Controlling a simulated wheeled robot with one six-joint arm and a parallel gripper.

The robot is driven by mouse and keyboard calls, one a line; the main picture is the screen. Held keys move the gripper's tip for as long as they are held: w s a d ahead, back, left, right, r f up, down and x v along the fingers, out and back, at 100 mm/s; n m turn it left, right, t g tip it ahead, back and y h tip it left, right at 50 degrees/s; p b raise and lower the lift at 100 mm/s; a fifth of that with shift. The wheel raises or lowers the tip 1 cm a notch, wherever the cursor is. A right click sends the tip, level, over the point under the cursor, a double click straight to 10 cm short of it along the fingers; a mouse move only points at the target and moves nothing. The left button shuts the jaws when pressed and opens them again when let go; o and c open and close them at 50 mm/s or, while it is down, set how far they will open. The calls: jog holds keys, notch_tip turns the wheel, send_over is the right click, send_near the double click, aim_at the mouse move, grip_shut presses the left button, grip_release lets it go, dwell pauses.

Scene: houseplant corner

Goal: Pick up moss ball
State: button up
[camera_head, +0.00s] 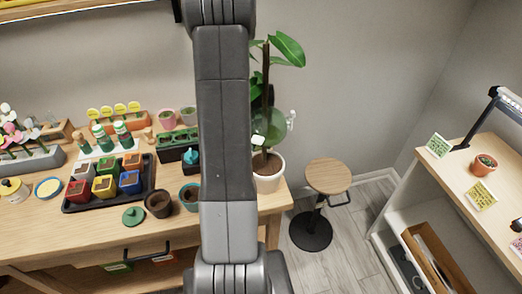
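I cannot make out a moss ball for certain. A small round green thing (133,216) lies on the wooden table in front of the black tray; it looks like a lid with a knob, but I cannot tell. My grey arm runs vertically through the middle of the view and hides part of the table and the wall behind. My gripper is not in view.
A shelf (452,172) with a small potted cactus (482,168) is at right. Floor is free between them.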

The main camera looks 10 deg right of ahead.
aim_at(259, 147)
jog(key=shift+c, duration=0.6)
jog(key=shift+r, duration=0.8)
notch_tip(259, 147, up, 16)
jog(key=b, duration=0.1)
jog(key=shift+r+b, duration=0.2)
jog(key=shift+b, duration=0.15)
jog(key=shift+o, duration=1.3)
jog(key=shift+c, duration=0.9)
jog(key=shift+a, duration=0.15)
